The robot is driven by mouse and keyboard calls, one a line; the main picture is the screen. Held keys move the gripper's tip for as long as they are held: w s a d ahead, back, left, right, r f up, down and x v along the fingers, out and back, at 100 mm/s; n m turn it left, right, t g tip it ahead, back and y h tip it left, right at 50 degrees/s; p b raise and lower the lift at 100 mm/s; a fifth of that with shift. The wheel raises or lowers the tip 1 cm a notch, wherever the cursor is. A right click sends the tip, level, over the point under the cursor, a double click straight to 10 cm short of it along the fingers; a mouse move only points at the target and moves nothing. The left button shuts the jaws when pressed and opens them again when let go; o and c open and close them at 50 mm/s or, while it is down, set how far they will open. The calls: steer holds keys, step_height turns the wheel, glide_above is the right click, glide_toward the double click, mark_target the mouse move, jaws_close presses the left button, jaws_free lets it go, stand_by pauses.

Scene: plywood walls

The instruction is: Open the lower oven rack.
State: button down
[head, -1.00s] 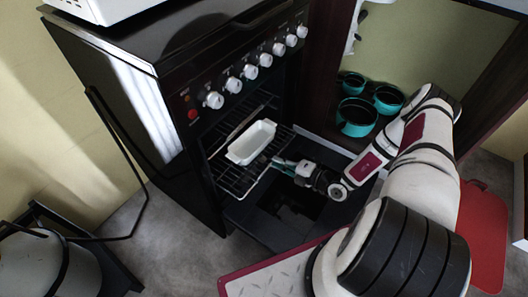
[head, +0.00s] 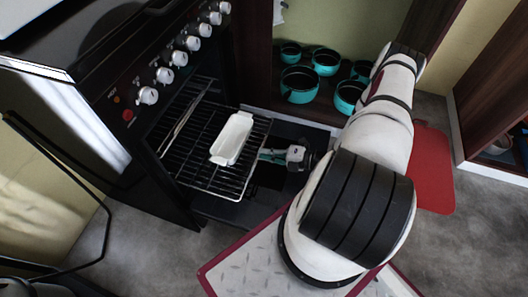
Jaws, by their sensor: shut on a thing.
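The black oven (head: 140,125) stands open at the left. A wire oven rack (head: 205,183) sticks well out of its opening, level. A white rectangular baking dish (head: 232,138) stands upright on the rack. My gripper (head: 263,155) is at the rack's outer front edge, to the right of the dish, and is shut on the rack. Its fingertips are small in view, so the exact grip on the wires is hard to see. Farther wires lie inside the oven, and the dark interior hides how they connect.
The dark open oven door lies low under my gripper. Several teal pots (head: 299,84) stand in a cabinet (head: 335,55) behind, at the upper right. A black bent-bar frame (head: 75,190) is at the left. Grey floor is clear at the lower left (head: 150,250).

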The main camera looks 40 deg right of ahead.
steer(key=c, duration=1.8)
jaws_free()
steer(key=shift+o, duration=0.2)
steer(key=v, duration=1.2)
